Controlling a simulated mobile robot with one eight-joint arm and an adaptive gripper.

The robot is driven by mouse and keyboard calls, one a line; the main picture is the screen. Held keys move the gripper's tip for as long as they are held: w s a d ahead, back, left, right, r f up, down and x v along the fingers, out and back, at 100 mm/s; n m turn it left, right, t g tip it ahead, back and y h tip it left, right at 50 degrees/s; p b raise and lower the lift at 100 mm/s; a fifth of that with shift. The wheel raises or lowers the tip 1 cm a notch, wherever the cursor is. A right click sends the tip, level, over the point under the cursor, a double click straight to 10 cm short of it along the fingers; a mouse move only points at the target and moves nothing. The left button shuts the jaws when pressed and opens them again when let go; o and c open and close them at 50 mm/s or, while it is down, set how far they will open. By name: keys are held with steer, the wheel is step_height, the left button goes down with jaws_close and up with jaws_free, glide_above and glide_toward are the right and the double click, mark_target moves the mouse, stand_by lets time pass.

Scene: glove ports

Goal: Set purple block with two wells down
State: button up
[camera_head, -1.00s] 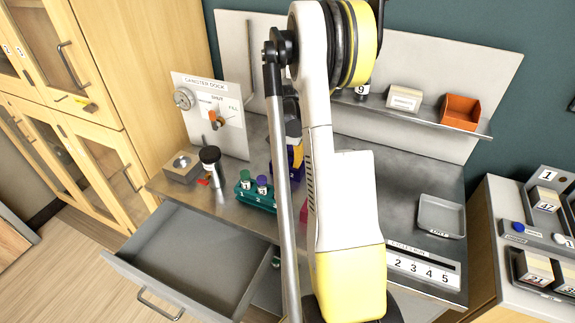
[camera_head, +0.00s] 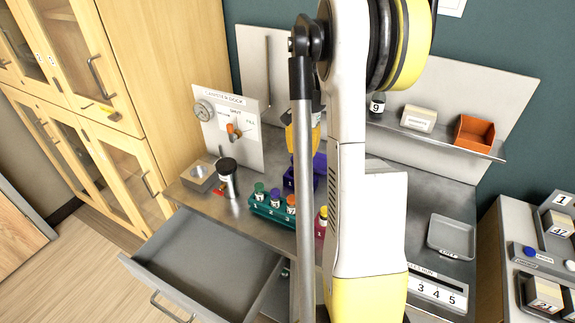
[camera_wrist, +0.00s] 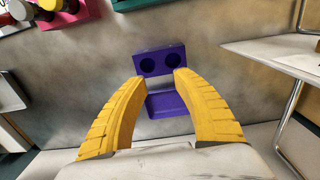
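The purple block with two wells (camera_wrist: 160,63) stands on the steel bench, its two round wells facing the wrist camera. A second, flatter purple part (camera_wrist: 168,104) shows between my fingers; I cannot tell whether it belongs to the block. In the head view the block (camera_head: 290,180) is beside the teal rack, partly hidden by my arm. My gripper (camera_wrist: 160,76) has its two yellow fingers apart, with the tips just short of the block and overlapping its near corners in the picture. No grip on it shows. In the head view the fingers are mostly hidden.
A teal rack (camera_head: 262,210) with several vials and a crimson rack (camera_head: 320,230) stand close by. A black-capped canister (camera_head: 228,180) stands left, before the dock panel (camera_head: 245,150). An open drawer (camera_head: 195,255) juts out in front. A grey tray (camera_head: 450,237) lies on the right.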

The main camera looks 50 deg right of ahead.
steer(key=a+r+n+t, duration=0.1)
steer(key=a+r+n, duration=0.1)
steer(key=a+r, duration=0.35)
steer(key=a+r+n+t+h, duration=0.1)
steer(key=a+r+n, duration=0.15)
steer(key=a, duration=0.55)
steer(key=a+r+n+t, duration=0.1)
steer(key=a+r+n, duration=0.15)
steer(key=a, duration=0.45)
steer(key=s+a+n+t, duration=0.1)
steer(key=s+a+n, duration=0.1)
steer(key=a, duration=0.3)
steer(key=s+a+n+t, duration=0.1)
steer(key=s+a+n, duration=0.2)
steer(key=a, duration=0.3)
steer(key=s+a+n+t+y, duration=0.1)
steer(key=s+a+n+t, duration=0.1)
steer(key=s+a, duration=0.2)
steer(key=shift+a+r+n, duration=0.4)
steer(key=shift+a, duration=0.85)
